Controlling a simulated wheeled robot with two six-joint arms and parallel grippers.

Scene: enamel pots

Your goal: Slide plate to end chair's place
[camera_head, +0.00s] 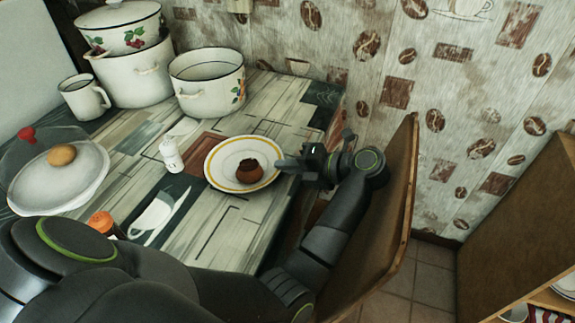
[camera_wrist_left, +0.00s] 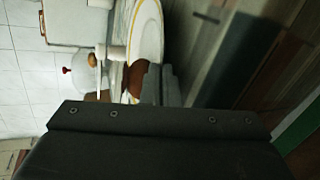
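The plate (camera_head: 215,172), white with a yellow ring, lies on the table near its right edge. A small brown pot (camera_head: 249,172) sits on it. My left gripper (camera_head: 284,165) is at the plate's right rim, with its fingers together and pointing left; whether they touch the rim is unclear. In the left wrist view the plate (camera_wrist_left: 147,35) is partly cut off at the top, and the fingers (camera_wrist_left: 161,85) are beside the brown pot. A brown wooden panel (camera_head: 388,215), seemingly a chair back, stands off the table's right end. My right gripper is not in view.
A white shaker (camera_head: 171,154) stands left of the plate. Enamel pots (camera_head: 207,83), a mug (camera_head: 83,97) and a covered dish (camera_head: 58,180) occupy the back and left. An orange-capped jar (camera_head: 102,223) is in front. Bare table (camera_head: 225,235) lies below the plate.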

